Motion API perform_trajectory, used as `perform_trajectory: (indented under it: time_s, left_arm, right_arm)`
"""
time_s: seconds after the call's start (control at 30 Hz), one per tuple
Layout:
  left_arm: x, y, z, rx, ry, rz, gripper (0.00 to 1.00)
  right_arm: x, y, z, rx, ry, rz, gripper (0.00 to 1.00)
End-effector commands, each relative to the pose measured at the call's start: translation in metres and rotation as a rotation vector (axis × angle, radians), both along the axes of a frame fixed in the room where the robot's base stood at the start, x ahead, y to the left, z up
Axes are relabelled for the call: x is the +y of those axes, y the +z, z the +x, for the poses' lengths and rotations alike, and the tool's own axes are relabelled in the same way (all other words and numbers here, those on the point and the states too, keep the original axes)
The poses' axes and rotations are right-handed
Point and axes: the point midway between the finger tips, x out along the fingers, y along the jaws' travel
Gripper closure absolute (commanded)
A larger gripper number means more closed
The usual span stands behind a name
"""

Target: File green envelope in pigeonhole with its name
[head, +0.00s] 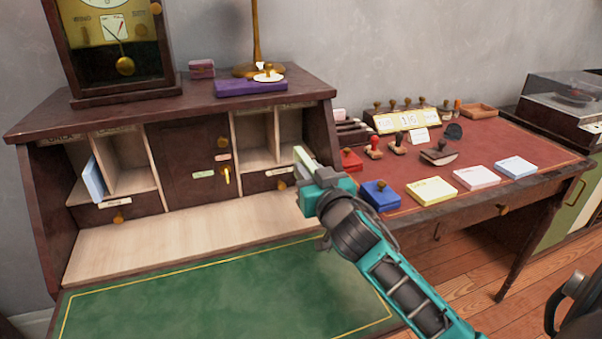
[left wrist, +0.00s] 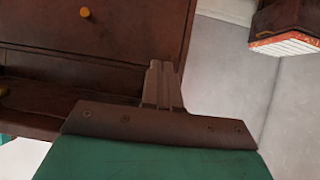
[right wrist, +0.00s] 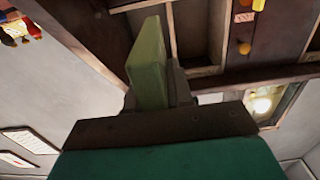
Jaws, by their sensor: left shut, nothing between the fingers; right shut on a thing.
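The green envelope (head: 303,158) is pale green and held upright by my right gripper (head: 318,178), at the right end of the desk's cabinet. In the right wrist view the envelope (right wrist: 148,62) stands between the shut fingers, with cabinet compartments beyond it. Two right pigeonholes (head: 255,158) look empty; the envelope and gripper are in front of and right of them. Two left pigeonholes (head: 130,180) include one holding a blue envelope (head: 93,178). My left gripper (left wrist: 162,85) is shut and empty near dark wood, outside the head view.
A central cupboard door (head: 190,160) with a key separates the pigeonhole pairs. Small drawers with brass knobs sit below them. The green desk mat (head: 200,300) is clear. The side table to the right holds a blue box (head: 380,196), stamps and note pads.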

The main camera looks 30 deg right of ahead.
Motion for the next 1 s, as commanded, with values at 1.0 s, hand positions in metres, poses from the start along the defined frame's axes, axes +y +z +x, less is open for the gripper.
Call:
perform_trajectory:
  time_s: [1.0]
  left_arm:
    - [-0.002, -0.016, -0.004, 0.012, 0.007, -0.009, 1.0]
  right_arm:
    - [-0.018, 0.001, 0.078, -0.001, 0.0, 0.001, 1.0]
